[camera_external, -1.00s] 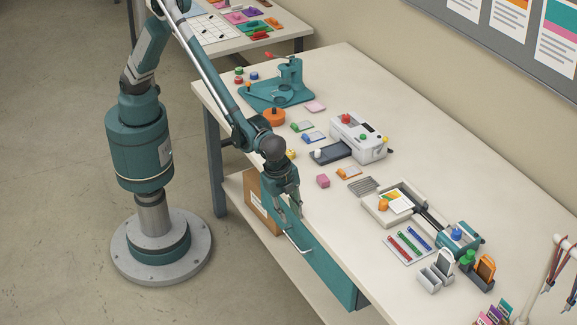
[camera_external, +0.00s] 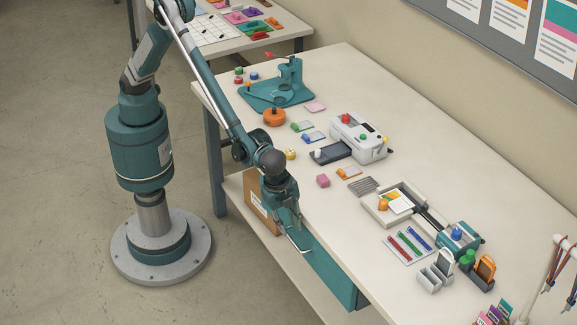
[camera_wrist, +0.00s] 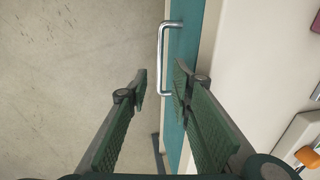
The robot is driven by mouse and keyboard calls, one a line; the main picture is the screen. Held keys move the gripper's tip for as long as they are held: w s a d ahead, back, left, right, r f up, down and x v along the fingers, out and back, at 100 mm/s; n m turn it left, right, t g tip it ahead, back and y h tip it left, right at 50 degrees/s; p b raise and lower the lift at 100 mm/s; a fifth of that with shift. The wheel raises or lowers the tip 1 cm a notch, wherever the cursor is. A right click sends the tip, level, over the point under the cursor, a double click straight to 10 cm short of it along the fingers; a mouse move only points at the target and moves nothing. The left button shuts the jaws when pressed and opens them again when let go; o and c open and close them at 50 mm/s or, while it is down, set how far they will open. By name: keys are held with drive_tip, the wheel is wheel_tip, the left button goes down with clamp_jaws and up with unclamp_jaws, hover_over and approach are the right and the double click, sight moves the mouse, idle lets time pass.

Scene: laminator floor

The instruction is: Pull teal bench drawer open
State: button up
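The teal bench drawer (camera_external: 335,277) sits under the front edge of the bench and looks shut. Its silver bar handle (camera_external: 297,244) runs along the front face. In the wrist view, the handle (camera_wrist: 162,58) stands out from the teal drawer front (camera_wrist: 184,35). My gripper (camera_external: 293,226) is at the drawer's near-left part, close to the handle. In the wrist view, my gripper (camera_wrist: 160,85) is open, with one finger on each side of the handle's line. I cannot tell whether either finger touches it. The fingers partly hide the drawer front.
The bench top (camera_external: 350,230) overhangs the drawer. A cardboard box (camera_external: 259,205) stands on the lower shelf (camera_external: 272,250) left of the drawer. A white machine (camera_external: 358,138) and a paper tray (camera_external: 378,214) rest on top. The floor (camera_external: 230,290) in front is clear.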

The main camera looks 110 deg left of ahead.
sight(292, 240)
drive_tip(key=shift+w+a+f+b, duration=0.15)
drive_tip(key=shift+f+b, duration=0.1)
drive_tip(key=shift+f, duration=0.9)
drive_tip(key=shift+w+a+f+b, duration=0.15)
drive_tip(key=shift+f+b, duration=0.05)
drive_tip(key=shift+f, duration=1)
drive_tip(key=shift+w+a+f+b, duration=0.15)
drive_tip(key=shift+f+b, duration=0.1)
drive_tip(key=shift+f, duration=0.9)
drive_tip(key=shift+c, duration=0.7)
clamp_jaws()
